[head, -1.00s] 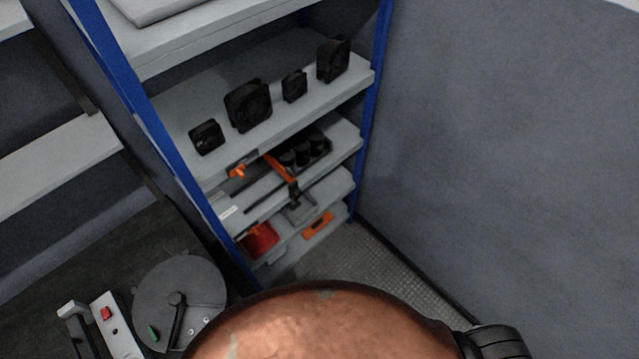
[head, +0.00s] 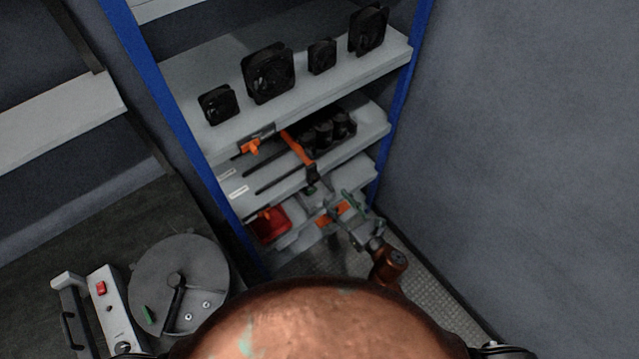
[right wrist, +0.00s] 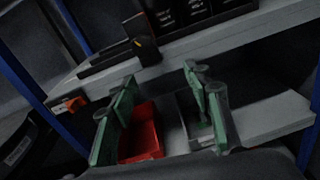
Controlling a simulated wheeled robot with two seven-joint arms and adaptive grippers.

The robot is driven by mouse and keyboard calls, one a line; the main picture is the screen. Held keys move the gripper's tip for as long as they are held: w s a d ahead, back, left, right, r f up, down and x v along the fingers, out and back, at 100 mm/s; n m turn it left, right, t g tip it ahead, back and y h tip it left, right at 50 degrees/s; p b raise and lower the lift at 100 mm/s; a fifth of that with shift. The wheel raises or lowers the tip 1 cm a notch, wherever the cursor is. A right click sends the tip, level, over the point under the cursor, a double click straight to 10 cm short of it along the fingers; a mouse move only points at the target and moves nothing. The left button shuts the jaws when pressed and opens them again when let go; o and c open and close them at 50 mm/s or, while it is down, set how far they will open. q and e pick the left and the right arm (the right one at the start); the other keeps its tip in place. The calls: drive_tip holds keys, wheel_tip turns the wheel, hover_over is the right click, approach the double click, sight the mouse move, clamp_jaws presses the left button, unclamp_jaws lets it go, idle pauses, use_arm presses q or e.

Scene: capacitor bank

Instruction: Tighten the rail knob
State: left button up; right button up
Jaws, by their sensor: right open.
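A bar with an orange body (head: 296,148) lies across the dark rails of the middle shelf, in front of several black capacitors (head: 328,131). A dark knob-like part (head: 312,187) is at its near end; it also shows with an orange edge in the right wrist view (right wrist: 148,48). I cannot tell for sure that this is the rail knob. My right gripper (head: 343,208) is open and empty, below and right of that part, in front of the lower shelf. Its green fingers (right wrist: 160,80) stand apart in the wrist view, below the knob-like part. My left gripper is not in view.
A red bin (head: 269,225) stands on the lower shelf, close to the right gripper's fingers in the wrist view. Black fans (head: 268,73) stand on the shelf above. A blue upright (head: 405,90) and a wall bound the right side. A round grey plate (head: 180,270) is at lower left.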

sight(317, 179)
drive_tip(key=w+a+r, duration=0.1)
drive_tip(key=w+a+r+n, duration=0.1)
drive_tip(key=w+a, duration=0.1)
drive_tip(key=w+a+n, duration=0.1)
drive_tip(key=a, duration=0.1)
drive_tip(key=shift+w+a+r+y, duration=0.15)
drive_tip(key=shift+w+r+y, duration=0.25)
drive_tip(key=shift+w+a, duration=0.4)
drive_tip(key=shift+w, duration=0.15)
drive_tip(key=shift+c, duration=0.4)
drive_tip(key=c, duration=1.1)
